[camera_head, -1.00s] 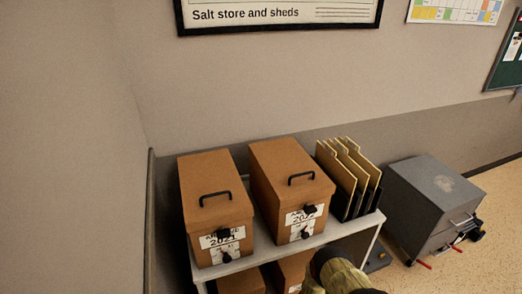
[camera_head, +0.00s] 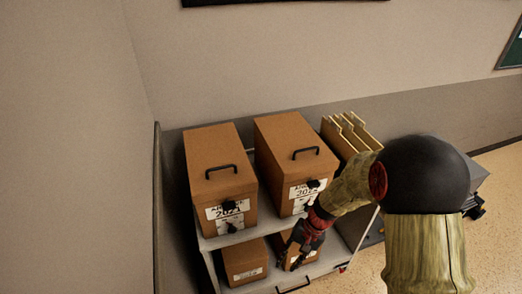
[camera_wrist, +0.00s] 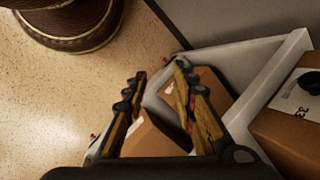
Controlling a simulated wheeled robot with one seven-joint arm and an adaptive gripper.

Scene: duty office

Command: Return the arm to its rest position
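My arm comes in from the right in the head view and bends down to the left. My gripper (camera_head: 293,258) hangs in front of the lower right box (camera_head: 297,262) of the shelf unit and partly hides it. In the wrist view my gripper (camera_wrist: 159,73) has its two fingers apart, with nothing clearly held between them. A brown box (camera_wrist: 150,140) and the pale shelf frame (camera_wrist: 240,58) show beyond and between the fingers. I cannot tell whether the fingers touch the shelf.
Two brown archive boxes, left (camera_head: 220,172) and right (camera_head: 292,150), stand on the top shelf (camera_head: 240,236). Folders (camera_head: 350,130) stand right of them. Another box (camera_head: 244,262) sits below. A wall is close on the left; speckled floor (camera_head: 345,275) shows at front right.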

